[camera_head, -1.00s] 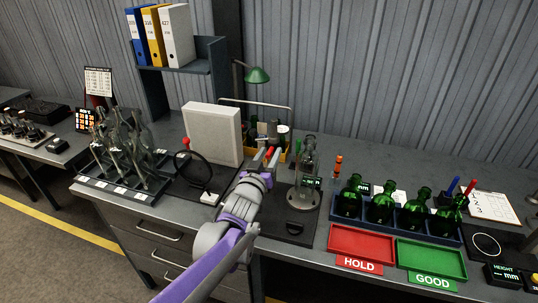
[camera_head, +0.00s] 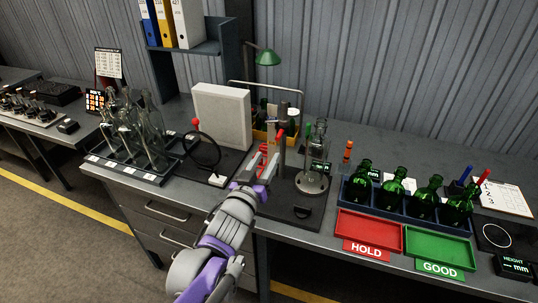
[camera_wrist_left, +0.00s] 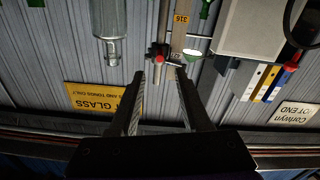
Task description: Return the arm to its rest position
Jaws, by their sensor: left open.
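My left arm comes in from the bottom of the head view. Its left gripper (camera_head: 265,158) is in front of the upright stand on the bench, with its fingers apart. In the left wrist view the two dark fingers (camera_wrist_left: 160,76) are spread with nothing between them. Beyond them, that view shows a clear glass bottle (camera_wrist_left: 108,22), a red knob on a post, and the wall, all upside down. I cannot tell the exact gap between the gripper and the stand. My right gripper is not in view.
A clear bottle on a round base (camera_head: 313,180) stands just right of the gripper. The red HOLD tray (camera_head: 370,232) and green GOOD tray (camera_head: 438,249) lie further right, before several green bottles. Clear bottles on a rack (camera_head: 125,178) and a pale box (camera_head: 222,115) stand left.

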